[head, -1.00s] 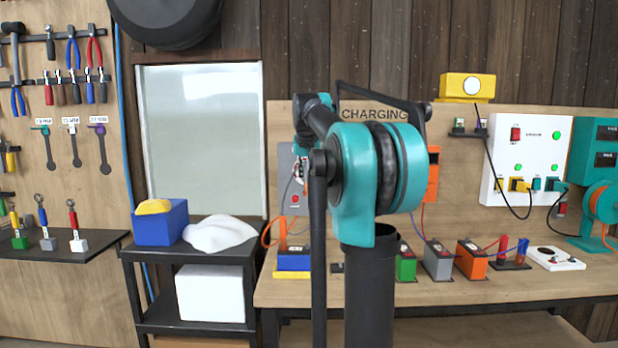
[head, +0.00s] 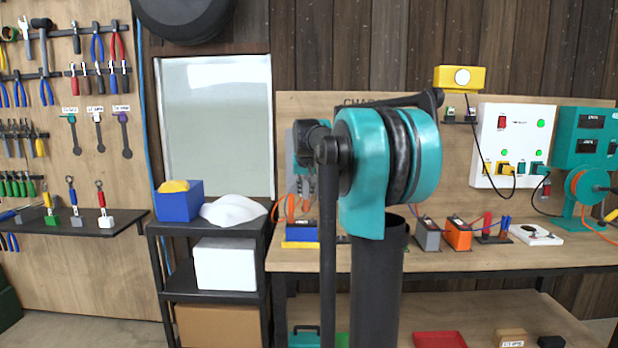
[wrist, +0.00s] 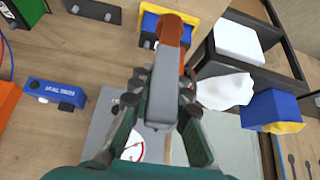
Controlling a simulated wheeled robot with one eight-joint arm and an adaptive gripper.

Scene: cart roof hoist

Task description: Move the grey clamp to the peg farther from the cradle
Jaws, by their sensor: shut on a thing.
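My gripper (wrist: 160,115) is shut on the grey clamp (wrist: 161,100), a long grey body with a reddish-brown end, pointing towards the bench in the wrist view. A blue block in a yellow tray, seemingly the cradle (wrist: 190,14), lies beyond that end; I cannot tell whether they touch. The cradle also shows in the head view (head: 302,232). A black plate with two short grey pegs (wrist: 93,11) lies left of the cradle in the wrist view; the farther peg is the left one (wrist: 75,8). In the head view my arm largely hides the gripper and clamp.
A blue device (wrist: 56,93) lies on the bench in the wrist view. Grey (head: 427,236) and orange (head: 458,233) boxes with cables stand on the bench (head: 560,254) right of my arm. A black shelf cart with a blue bin (head: 180,205) and white cloth (head: 233,211) stands left.

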